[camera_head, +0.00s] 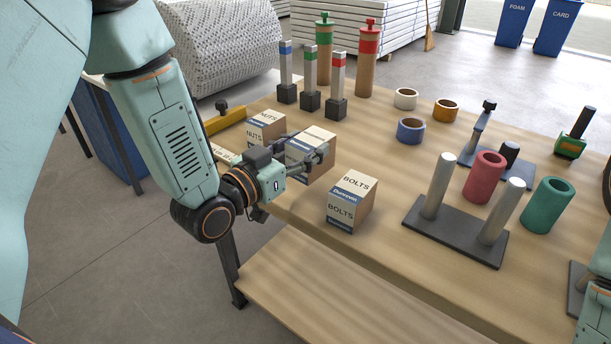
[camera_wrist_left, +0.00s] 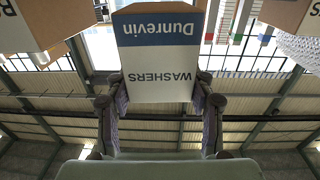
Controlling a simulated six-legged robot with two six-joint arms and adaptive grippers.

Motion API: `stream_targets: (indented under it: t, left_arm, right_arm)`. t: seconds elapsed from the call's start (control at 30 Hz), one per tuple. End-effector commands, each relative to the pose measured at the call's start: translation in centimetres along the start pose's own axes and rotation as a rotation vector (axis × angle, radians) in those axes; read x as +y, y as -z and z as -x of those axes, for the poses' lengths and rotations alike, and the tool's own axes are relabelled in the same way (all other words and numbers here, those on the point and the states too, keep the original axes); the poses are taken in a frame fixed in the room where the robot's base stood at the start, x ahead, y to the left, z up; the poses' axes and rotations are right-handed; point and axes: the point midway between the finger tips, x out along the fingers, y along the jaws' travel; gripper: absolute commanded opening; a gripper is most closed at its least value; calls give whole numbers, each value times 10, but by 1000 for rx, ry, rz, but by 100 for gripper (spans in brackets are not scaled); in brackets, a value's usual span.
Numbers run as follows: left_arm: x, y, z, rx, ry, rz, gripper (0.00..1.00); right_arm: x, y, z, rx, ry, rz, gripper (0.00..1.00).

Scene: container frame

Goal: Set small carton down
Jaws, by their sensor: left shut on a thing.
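My left gripper (camera_head: 309,163) is shut on a small carton (camera_head: 310,137), with a finger on each side of it. In the left wrist view this carton (camera_wrist_left: 157,60) shows the words WASHERS and Dunrevin upside down between the two fingers (camera_wrist_left: 160,115). It is above or on the wooden table; my gripper hides its lower part, so I cannot tell whether it touches. A BOLTS carton (camera_head: 351,202) stands on the table to its right and nearer the front edge. A NUTS carton (camera_head: 265,128) stands to its left. My right gripper is out of view.
The wooden table (camera_head: 395,177) has bare room around the BOLTS carton. Several tape rolls, such as a blue one (camera_head: 410,131), lie further right. A dark two-post stand (camera_head: 455,232) is at the right front. Several upright posts (camera_head: 311,80) stand behind the held carton.

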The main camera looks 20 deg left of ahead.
Motion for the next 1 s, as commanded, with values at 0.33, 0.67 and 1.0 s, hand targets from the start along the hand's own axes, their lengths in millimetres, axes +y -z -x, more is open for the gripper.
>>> stream_targets:
  t: [0.33, 0.67, 1.0]
  left_arm:
    - [0, -44, -3, 1, 0, -1, 9]
    - [0, -50, -3, 5, 0, -2, 9]
    - [0, -56, -2, 1, 0, -1, 62]
  right_arm:
    - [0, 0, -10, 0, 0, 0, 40]
    - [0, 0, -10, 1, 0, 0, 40]
    - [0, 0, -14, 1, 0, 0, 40]
